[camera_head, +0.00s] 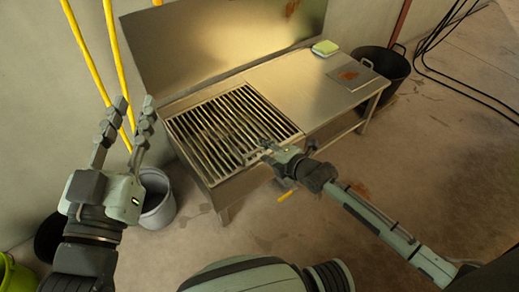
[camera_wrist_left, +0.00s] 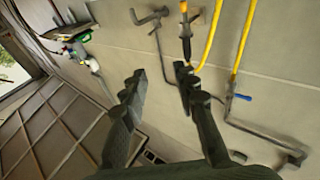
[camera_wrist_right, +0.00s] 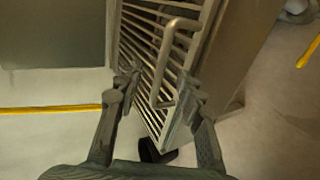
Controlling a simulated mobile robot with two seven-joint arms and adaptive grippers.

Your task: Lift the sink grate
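The sink grate (camera_head: 215,128), a panel of parallel metal bars, lies flat over the sink at the left part of the steel unit. My right gripper (camera_head: 266,148) is at the grate's front right corner. In the right wrist view, a bent bar handle (camera_wrist_right: 157,65) stands on the grate (camera_wrist_right: 140,42). The fingers of my right gripper (camera_wrist_right: 160,90) are apart, with the handle between them in the picture; I cannot tell if they touch it. My left gripper (camera_head: 135,106) is open and empty, raised left of the sink. It also shows open in the left wrist view (camera_wrist_left: 160,76).
A grey bucket (camera_head: 157,200) stands on the floor near my left gripper. Yellow hoses (camera_head: 115,60) hang on the wall.

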